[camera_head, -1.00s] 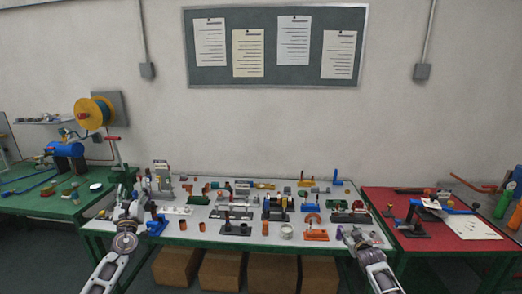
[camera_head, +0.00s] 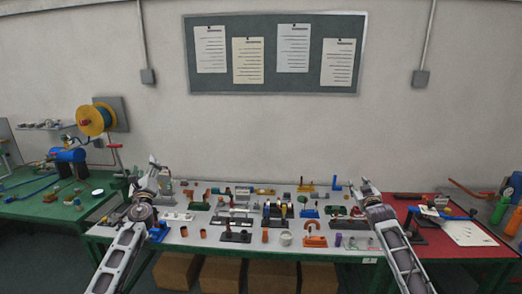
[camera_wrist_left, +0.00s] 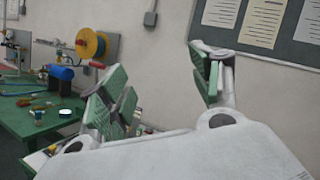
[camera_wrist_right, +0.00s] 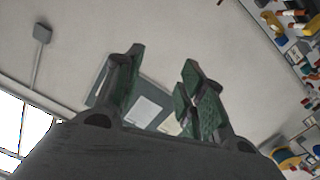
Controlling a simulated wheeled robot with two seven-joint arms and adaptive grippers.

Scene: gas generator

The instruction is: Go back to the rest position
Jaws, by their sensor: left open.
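My left gripper (camera_head: 154,168) is raised at the left end of the long central table. In the left wrist view its green-padded fingers (camera_wrist_left: 165,92) stand wide apart with nothing between them. My right gripper (camera_head: 366,186) is raised at the right end of the same table. In the right wrist view its fingers (camera_wrist_right: 160,95) stand apart with only the wall and board behind them. Neither gripper touches anything that I can see. The arms hide some small parts at both ends of the table.
The central table (camera_head: 205,244) carries several small coloured parts. A green table (camera_head: 30,207) with a yellow reel (camera_head: 90,121) and blue tank (camera_head: 68,155) stands at left. A red table (camera_head: 427,246) stands at right. A notice board (camera_head: 275,84) hangs behind. The air above the table's middle is clear.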

